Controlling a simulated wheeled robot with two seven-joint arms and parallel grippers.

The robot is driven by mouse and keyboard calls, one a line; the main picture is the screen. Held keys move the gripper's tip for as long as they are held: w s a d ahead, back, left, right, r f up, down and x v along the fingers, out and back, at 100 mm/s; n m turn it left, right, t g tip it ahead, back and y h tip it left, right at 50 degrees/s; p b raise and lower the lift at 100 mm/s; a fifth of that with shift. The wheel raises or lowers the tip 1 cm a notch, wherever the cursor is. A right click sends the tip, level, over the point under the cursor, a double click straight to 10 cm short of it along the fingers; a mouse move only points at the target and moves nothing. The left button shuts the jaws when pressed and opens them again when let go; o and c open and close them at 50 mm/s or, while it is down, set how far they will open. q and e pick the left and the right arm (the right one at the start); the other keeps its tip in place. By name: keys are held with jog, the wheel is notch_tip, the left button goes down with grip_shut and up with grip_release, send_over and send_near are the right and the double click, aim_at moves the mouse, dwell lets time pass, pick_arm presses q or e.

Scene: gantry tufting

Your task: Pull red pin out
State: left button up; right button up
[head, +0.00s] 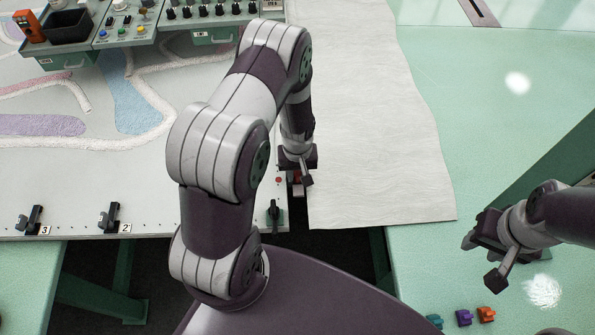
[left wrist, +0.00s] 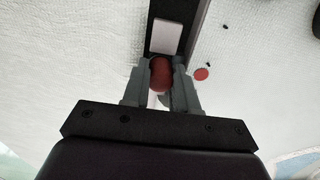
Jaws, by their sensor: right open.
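The red pin (left wrist: 160,74) has a rounded red head and sits at a dark bracket with a pale plate, between the fingers of my left gripper in the left wrist view. My left gripper (left wrist: 160,86) is shut on it, with a finger against each side of the head. In the head view my left gripper (head: 298,178) is low at the front right corner of the pale tufted panel (head: 160,190), and the pin is mostly hidden there. My right gripper (head: 474,232) is open and empty above the green table at the right.
A red dot (left wrist: 201,74) marks the surface beside the bracket. Black clamps (head: 110,217) stand along the panel's front edge. A white cloth (head: 375,120) lies right of the panel. Small teal, purple and orange pieces (head: 464,317) lie at the front right. Control boxes (head: 205,15) stand at the back.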

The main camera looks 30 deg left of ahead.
pick_arm(q)
grip_shut()
jog(key=shift+r+p, duration=1.9)
jog(key=shift+r, duration=0.35)
